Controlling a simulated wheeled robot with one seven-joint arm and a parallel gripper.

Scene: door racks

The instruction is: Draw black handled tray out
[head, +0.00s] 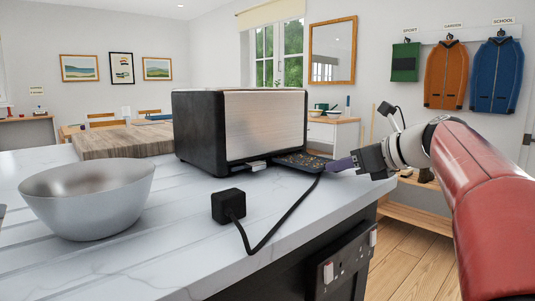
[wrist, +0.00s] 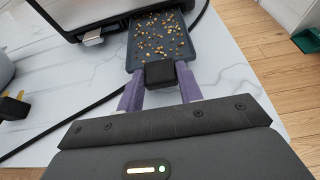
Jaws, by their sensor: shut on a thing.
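A dark grey crumb tray (head: 297,161) sticks out from the lower right end of a black and silver toaster (head: 265,122). In the wrist view the tray (wrist: 146,52) is strewn with brown and yellow crumbs. Its far end meets the toaster's base (wrist: 75,14); I cannot tell how much is still inside. My gripper (head: 334,165) reaches in from the right. In the wrist view its purple fingers (wrist: 160,82) close on both sides of the tray's black handle (wrist: 159,73). The handle is hidden in the head view.
A black plug (head: 228,205) and its cord lie on the white marble counter (head: 165,255) before the toaster. A steel bowl (head: 88,200) stands at the left. A silver lever (wrist: 93,38) sits beside the tray.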

